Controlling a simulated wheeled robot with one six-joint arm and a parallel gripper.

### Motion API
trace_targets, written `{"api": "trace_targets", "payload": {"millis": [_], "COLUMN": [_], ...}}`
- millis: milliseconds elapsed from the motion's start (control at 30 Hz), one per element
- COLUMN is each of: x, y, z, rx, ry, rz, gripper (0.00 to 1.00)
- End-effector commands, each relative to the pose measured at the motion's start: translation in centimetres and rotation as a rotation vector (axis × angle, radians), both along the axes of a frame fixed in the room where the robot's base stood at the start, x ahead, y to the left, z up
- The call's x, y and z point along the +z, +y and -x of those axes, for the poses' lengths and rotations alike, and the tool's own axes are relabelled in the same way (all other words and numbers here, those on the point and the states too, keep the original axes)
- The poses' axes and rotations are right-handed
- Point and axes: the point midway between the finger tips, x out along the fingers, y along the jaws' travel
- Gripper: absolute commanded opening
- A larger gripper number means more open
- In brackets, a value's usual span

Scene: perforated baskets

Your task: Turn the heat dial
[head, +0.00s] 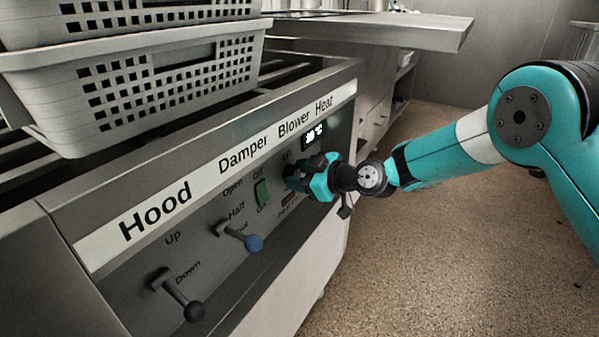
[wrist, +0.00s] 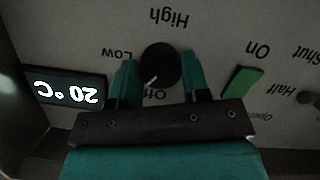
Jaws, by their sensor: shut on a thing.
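The heat dial (wrist: 160,66) is a round black knob on the grey control panel, with a white pointer line. The words High, Low and Off surround it, upside down in the wrist view. The pointer is directed to the lower left, between Low and Off. My gripper (wrist: 160,75) has one teal finger on each side of the dial and is shut on it. In the head view my gripper (head: 315,175) is at the panel below the Heat label, and it hides the dial. A display (wrist: 66,91) beside the dial reads 20 °C.
A green blower switch (head: 261,191), a blue-knobbed damper lever (head: 253,242) and a black-knobbed hood lever (head: 194,311) stick out of the panel left of my gripper. Perforated baskets (head: 150,95) are stacked on top. Open floor (head: 430,230) lies to the right.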

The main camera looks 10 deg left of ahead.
Motion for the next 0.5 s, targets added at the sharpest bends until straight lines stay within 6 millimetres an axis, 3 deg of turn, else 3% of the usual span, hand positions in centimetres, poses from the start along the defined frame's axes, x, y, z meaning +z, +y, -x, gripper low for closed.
{"api": "trace_targets", "payload": {"millis": [500], "x": [-0.13], "y": [-0.16], "z": [-0.17], "rx": [0.000], "ry": [0.470], "rz": [-0.148], "gripper": [0.19]}}
